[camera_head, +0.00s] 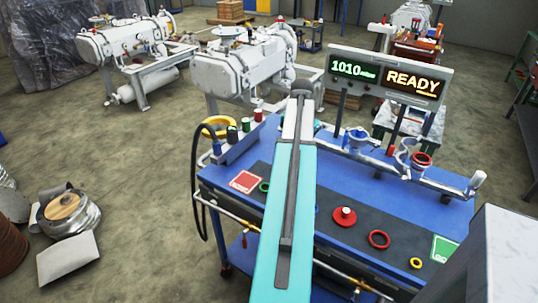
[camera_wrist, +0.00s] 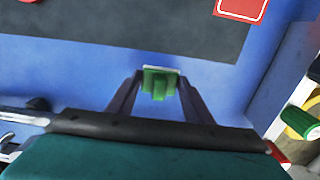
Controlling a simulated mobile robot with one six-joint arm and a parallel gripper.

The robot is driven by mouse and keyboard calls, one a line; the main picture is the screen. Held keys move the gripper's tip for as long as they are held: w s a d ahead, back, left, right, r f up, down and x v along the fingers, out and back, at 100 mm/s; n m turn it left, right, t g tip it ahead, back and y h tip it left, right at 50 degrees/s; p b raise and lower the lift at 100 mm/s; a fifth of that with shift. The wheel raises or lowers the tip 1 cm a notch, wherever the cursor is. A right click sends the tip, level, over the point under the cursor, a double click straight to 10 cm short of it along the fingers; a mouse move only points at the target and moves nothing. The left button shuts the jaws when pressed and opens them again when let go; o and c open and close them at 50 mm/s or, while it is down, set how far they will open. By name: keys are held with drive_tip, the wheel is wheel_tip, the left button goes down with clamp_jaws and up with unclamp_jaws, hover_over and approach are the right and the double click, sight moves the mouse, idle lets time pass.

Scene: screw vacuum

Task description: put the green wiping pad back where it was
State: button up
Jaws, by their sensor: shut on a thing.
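In the wrist view, my gripper (camera_wrist: 161,80) is shut on the green wiping pad (camera_wrist: 160,85), a small green block with a pale edge at its far side. It is over the blue bench top, just off the edge of the dark mat (camera_wrist: 130,28). I cannot tell whether the pad touches the bench. In the head view, my arm hides the gripper and the held pad.
A rack (camera_head: 240,143) with green and red-topped items stands at the bench's left end; a green-capped item (camera_wrist: 298,121) shows in the wrist view. The mat bears a red card (camera_head: 246,181), a red knob (camera_head: 344,217) and rings. A display (camera_head: 388,76) reads READY.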

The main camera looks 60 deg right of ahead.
drive_tip(key=w+a, duration=0.1)
drive_tip(key=w, duration=0.2)
drive_tip(key=w+a+p, duration=0.1)
drive_tip(key=w, duration=0.2)
drive_tip(key=w+f, duration=0.1)
drive_tip(key=w, duration=0.2)
drive_tip(key=shift+w+a+p, duration=0.1)
drive_tip(key=shift+a+p, duration=0.25)
drive_tip(key=shift+a, duration=0.05)
drive_tip(key=shift+w+a, duration=0.15)
drive_tip(key=shift+w, duration=0.4)
drive_tip(key=shift+f+p, duration=0.75)
drive_tip(key=shift+f, duration=1)
drive_tip(key=shift+f, duration=0.1)
drive_tip(key=o, duration=1)
drive_tip(key=shift+r, duration=0.2)
drive_tip(key=shift+r+b, duration=0.95)
drive_tip(key=shift+r, duration=4.95)
